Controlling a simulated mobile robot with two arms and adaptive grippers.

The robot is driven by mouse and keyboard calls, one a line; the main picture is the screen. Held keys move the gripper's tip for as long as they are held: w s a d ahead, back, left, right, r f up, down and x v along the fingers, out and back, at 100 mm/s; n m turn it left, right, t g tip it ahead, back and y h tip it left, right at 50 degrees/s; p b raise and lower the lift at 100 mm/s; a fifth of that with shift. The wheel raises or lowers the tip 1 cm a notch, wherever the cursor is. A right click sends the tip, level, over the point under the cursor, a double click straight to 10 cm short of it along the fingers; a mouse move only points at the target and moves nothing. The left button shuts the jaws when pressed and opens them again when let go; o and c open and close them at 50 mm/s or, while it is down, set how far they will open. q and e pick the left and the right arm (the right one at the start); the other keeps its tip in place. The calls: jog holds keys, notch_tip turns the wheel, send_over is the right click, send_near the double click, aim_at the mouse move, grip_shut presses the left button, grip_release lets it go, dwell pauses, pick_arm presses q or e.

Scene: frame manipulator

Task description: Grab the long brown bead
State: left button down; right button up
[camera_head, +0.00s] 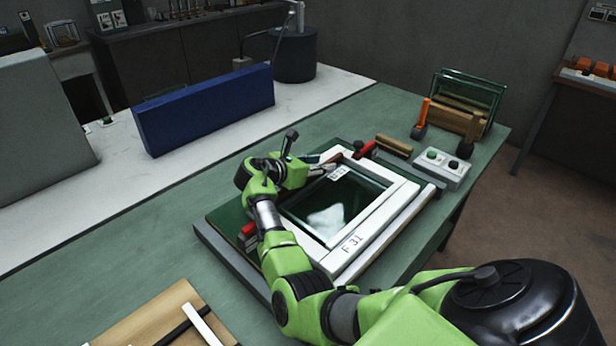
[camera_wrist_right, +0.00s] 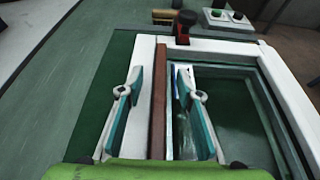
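The long brown bead (camera_wrist_right: 160,90) lies along the left side of the white frame (camera_wrist_right: 143,55) in the right wrist view. My right gripper (camera_wrist_right: 158,92) is open, with one teal-padded finger on each side of the bead and a gap on both sides. In the head view the right gripper (camera_head: 316,168) is over the frame's far left side. My left gripper is not in view.
Red clamps (camera_head: 366,149) stand at the frame's edges. A wooden block (camera_head: 394,146), a grey button box (camera_head: 442,168), an orange-handled tool (camera_head: 421,120) and a glass rack (camera_head: 468,95) are behind it.

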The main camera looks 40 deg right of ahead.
jog(key=shift+s+f, duration=0.1)
jog(key=shift+f, duration=0.25)
grip_shut()
